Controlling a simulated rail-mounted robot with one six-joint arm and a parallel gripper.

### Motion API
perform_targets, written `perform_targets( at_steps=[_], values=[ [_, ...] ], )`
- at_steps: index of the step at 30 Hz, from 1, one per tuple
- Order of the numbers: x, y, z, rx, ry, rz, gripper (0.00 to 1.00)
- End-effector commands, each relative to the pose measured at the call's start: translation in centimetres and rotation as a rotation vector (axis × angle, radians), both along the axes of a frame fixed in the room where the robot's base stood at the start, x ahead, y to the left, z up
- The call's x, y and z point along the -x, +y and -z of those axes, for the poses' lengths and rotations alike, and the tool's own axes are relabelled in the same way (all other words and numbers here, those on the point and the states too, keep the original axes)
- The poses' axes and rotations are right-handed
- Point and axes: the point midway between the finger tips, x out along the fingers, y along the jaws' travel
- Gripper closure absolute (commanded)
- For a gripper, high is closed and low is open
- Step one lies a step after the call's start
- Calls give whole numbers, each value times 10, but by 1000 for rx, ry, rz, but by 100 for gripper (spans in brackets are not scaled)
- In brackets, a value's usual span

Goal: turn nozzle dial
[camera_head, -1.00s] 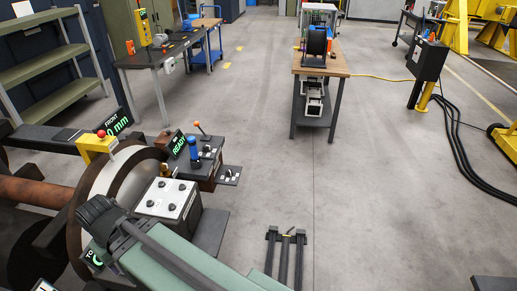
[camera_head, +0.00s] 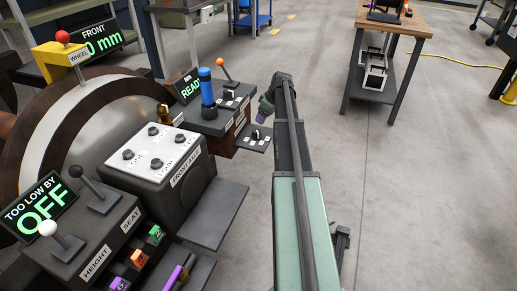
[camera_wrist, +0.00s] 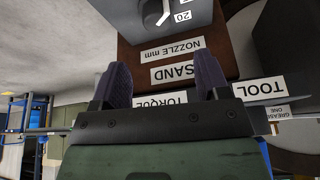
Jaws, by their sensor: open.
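The nozzle dial (camera_wrist: 155,12) shows at the top edge of the wrist view, partly cut off. It is a dark knob on a grey plate, with the number 20 beside it. The label "NOZZLE mm" (camera_wrist: 173,49) is upside down below it. My gripper (camera_wrist: 161,72) is open and empty, its two dark purple fingers apart, with the "SAND" label between them and the dial beyond their tips. In the head view my gripper (camera_head: 262,116) is beside the right end of the console, near a small plate with a knob (camera_head: 256,134). I cannot tell there which knob is the nozzle dial.
The console carries a blue handle (camera_head: 207,88), an orange-tipped lever (camera_head: 222,68) and a "READY" display (camera_head: 187,86). A white panel with several knobs (camera_head: 152,150) and a dark shelf (camera_head: 213,213) are nearer. Open floor (camera_head: 335,150) lies to the right.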

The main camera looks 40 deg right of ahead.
Motion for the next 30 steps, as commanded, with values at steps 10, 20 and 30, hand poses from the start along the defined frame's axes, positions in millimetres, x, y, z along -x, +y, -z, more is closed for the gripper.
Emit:
perform_targets(
  at_steps=[10, 20, 30],
  values=[
    [-8, -1, 23, 6, -9, -20, 31],
    [-34, 10, 95, 7, -8, -20, 31],
    [-39, 13, 98, 6, -8, -19, 31]
  ],
)
